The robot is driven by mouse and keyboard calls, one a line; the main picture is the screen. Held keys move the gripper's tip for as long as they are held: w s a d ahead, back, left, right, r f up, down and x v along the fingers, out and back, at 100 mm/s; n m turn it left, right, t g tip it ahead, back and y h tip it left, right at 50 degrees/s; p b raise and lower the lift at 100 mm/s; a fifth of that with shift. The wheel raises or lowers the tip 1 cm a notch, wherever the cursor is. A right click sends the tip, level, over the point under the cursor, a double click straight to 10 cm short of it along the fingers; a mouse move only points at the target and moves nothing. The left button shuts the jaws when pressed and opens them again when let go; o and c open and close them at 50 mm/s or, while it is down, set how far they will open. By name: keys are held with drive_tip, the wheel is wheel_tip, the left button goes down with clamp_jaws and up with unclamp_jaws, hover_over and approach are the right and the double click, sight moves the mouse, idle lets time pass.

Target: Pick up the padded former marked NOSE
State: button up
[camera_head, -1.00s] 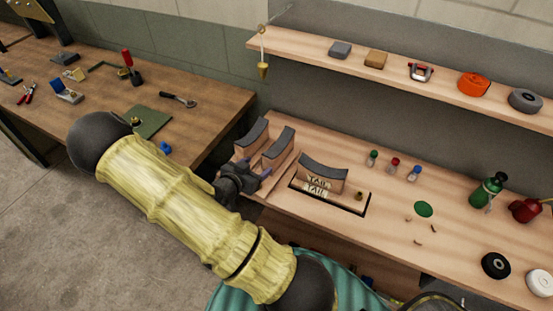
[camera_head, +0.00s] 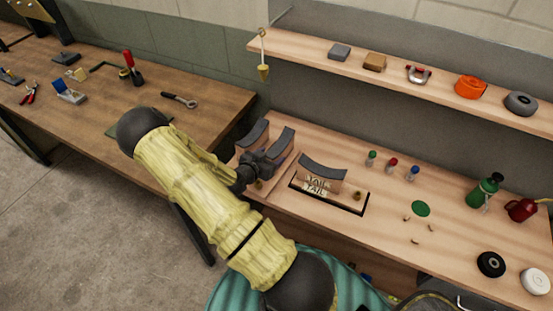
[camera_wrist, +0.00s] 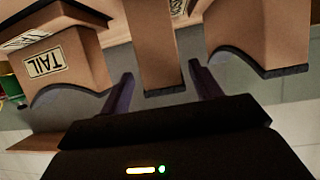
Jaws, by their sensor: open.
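Two wooden formers with dark curved pads stand at the bench's left end in the head view: the right one (camera_head: 284,139) and the left one (camera_head: 255,131). No NOSE label can be read on either. My gripper (camera_head: 264,160) is at their near ends. In the wrist view, my open gripper (camera_wrist: 161,72) has a finger on each side of a narrow wooden former (camera_wrist: 152,40), with nothing clamped. Another former (camera_wrist: 240,30) stands to its right. The former marked TAIL (camera_head: 322,171) sits apart; it also shows in the wrist view (camera_wrist: 60,55).
The TAIL former stands by a black-outlined recess (camera_head: 352,210). Small coloured bottles (camera_head: 391,165), a green bottle (camera_head: 484,190) and a red can (camera_head: 520,209) stand farther right. A shelf (camera_head: 440,85) runs above. A brown workbench (camera_head: 215,98) is at left.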

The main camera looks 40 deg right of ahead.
drive_tip(key=p+x, duration=0.1)
drive_tip(key=x, duration=0.3)
drive_tip(key=shift+w, duration=0.2)
drive_tip(key=shift+r, duration=0.1)
clamp_jaws()
